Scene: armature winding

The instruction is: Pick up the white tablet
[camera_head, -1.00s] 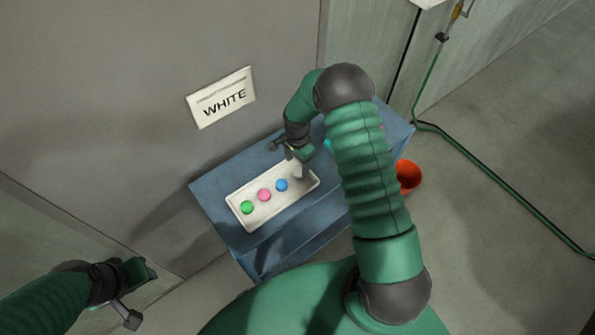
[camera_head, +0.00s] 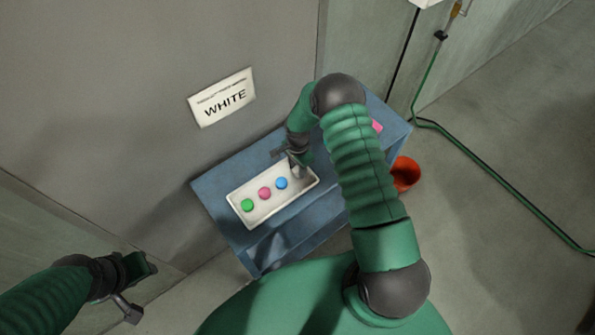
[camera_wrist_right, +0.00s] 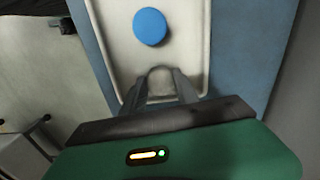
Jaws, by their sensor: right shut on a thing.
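The white tablet (camera_wrist_right: 160,80) sits between the fingertips of my right gripper (camera_wrist_right: 161,86) in the right wrist view, pale against the pale tray. My right gripper (camera_head: 296,170) is shut on it, at the right end of the white tray (camera_head: 240,216). In the head view the tablet is mostly hidden by the gripper. In the tray, a blue tablet (camera_head: 281,183), a pink tablet (camera_head: 265,193) and a green tablet (camera_head: 247,205) lie in a row. My left gripper (camera_head: 139,287) is open and empty at the lower left, away from the table.
The tray stands on a blue table (camera_head: 219,190) against a grey wall. A sign reading WHITE (camera_head: 222,98) hangs above it. A pink item (camera_head: 377,126) shows on the table beyond my right arm. An orange-red bucket (camera_head: 406,174) stands at the table's right side.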

